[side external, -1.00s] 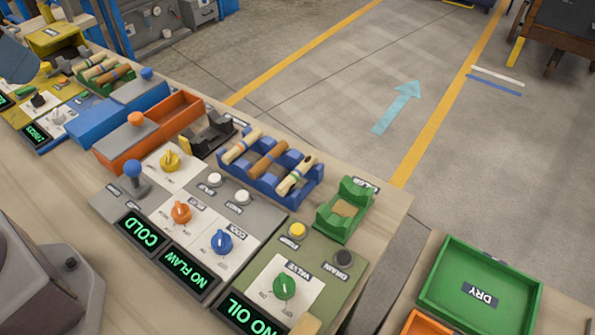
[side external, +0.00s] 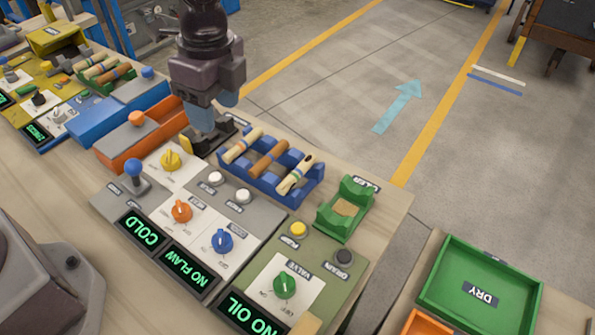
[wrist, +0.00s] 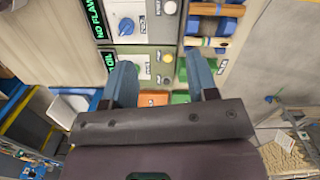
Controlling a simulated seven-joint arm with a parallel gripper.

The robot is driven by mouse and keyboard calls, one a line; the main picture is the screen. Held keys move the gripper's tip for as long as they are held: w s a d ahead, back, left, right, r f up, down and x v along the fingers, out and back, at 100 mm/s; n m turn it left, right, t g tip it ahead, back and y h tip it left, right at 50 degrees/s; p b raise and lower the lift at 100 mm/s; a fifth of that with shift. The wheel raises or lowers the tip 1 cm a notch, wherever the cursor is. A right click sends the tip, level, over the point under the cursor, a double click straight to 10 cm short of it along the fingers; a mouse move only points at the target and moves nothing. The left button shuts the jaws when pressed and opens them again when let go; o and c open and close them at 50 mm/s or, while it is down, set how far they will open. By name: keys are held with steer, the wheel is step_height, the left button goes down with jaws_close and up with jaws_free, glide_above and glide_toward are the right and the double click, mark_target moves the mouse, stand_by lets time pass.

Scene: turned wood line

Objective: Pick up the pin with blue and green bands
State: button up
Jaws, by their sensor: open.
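The blue rack (side external: 262,186) holds three pins lying side by side. The right pin (side external: 296,174) is pale with a dark end and narrow bands that look blue and green; they are too small to be sure of. The left pin (side external: 242,146) is pale with a darker band, and the middle pin (side external: 268,159) is brown. In the wrist view, a pale banded pin (wrist: 205,42) lies in the rack above the right fingertip. My gripper (side external: 213,112) is open and empty, left of the rack and above the bench. Its two blue-grey fingers also show in the wrist view (wrist: 162,78).
A green cradle (side external: 345,208) stands right of the rack. Knob and button panels (side external: 285,287) lie in front. An orange tray (side external: 135,150) is to the left. More pins lie in a green rack (side external: 120,82) at the far left. A green DRY tray (side external: 425,298) is at right.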

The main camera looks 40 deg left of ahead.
steer(key=w+d+f+m+h, duration=0.1)
steer(key=w+d+f+m, duration=0.55)
steer(key=m, duration=1.35)
glide_above(296, 171)
steer(key=f, duration=0.6)
steer(key=shift+s, duration=0.2)
steer(key=shift+w+f, duration=0.15)
steer(key=shift+f, duration=1.4)
steer(key=shift+w+f, duration=0.1)
steer(key=shift+f, duration=1.45)
steer(key=shift+c, duration=0.4)
jaws_close()
